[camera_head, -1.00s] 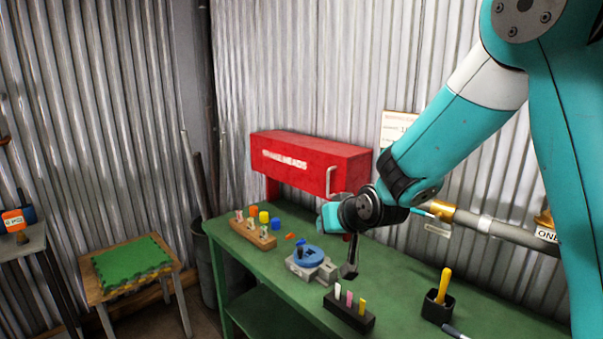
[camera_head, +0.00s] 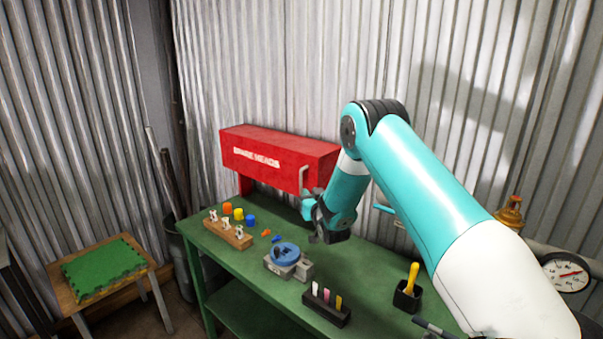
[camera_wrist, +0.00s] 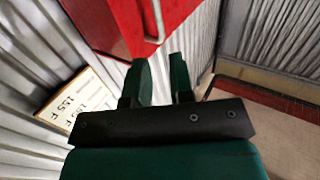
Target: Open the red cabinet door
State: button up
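The red cabinet (camera_head: 270,152), marked "SPARE HEADS", stands on a red support at the back of the green bench. Its front door looks shut. A pale bar handle (camera_head: 303,179) is at the right end of the door. My gripper (camera_head: 308,204) is by the lower end of this handle. In the wrist view the two dark green fingers of my gripper (camera_wrist: 159,70) are apart with nothing between them. The handle (camera_wrist: 158,20) shows just beyond the fingertips, against the red door (camera_wrist: 115,22). I cannot tell whether a finger touches it.
The green bench (camera_head: 250,283) holds a wooden block (camera_head: 228,235) with small pieces, a blue round fixture (camera_head: 286,252), a dark marker holder (camera_head: 326,310) and a black cup (camera_head: 407,297). A gauge (camera_head: 566,272) is at right. Corrugated wall stands close behind.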

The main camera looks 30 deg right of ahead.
aim_at(301, 179)
jog(key=p+x, duration=0.3)
jog(key=x, duration=0.8)
jog(key=shift+w+d, duration=0.1)
jog(key=shift+w, duration=0.2)
jog(key=shift+c, duration=0.2)
grip_shut()
jog(key=shift+d, duration=0.1)
